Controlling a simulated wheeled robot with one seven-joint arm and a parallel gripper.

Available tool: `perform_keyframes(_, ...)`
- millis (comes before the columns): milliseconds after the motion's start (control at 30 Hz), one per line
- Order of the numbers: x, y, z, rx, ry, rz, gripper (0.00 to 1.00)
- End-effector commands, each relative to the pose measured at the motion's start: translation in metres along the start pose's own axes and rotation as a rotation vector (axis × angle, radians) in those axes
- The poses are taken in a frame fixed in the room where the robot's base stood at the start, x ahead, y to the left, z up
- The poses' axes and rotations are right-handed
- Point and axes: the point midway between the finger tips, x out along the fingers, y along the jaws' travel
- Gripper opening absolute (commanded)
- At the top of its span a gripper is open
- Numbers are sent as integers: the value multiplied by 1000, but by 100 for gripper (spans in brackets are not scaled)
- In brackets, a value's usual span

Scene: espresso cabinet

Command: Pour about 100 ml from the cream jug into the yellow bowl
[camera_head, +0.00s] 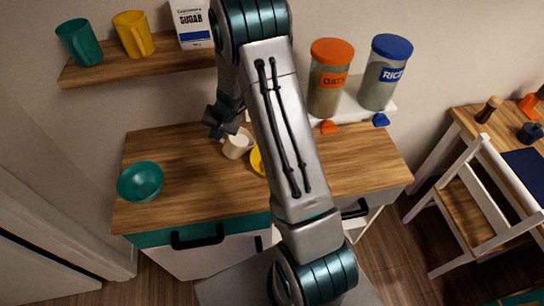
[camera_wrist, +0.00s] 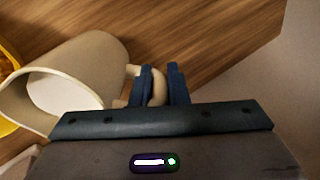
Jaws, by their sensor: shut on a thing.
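The cream jug (camera_head: 237,144) is beside my arm over the cabinet top in the head view. The wrist view shows the jug (camera_wrist: 100,70) tilted, with its mouth toward the lower left and pale liquid inside. My gripper (camera_wrist: 163,82) is shut on the jug's handle. The yellow bowl (camera_head: 256,160) is mostly hidden behind my arm, just right of the jug. Its edge shows at the left of the wrist view (camera_wrist: 8,65), by the jug's mouth. I cannot tell whether liquid is flowing.
A teal bowl (camera_head: 140,181) stands on the left of the wooden cabinet top (camera_head: 180,150). Oats (camera_head: 328,78) and rice (camera_head: 384,72) jars stand behind at right. A shelf (camera_head: 130,66) above holds a green mug, a yellow mug and a sugar box. The top's right part is clear.

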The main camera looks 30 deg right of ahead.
Motion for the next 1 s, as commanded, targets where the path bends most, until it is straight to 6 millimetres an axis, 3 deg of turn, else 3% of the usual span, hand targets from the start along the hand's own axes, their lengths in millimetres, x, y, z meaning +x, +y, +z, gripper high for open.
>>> perform_keyframes(1000,-26,0,-1,2,18,-82,0)
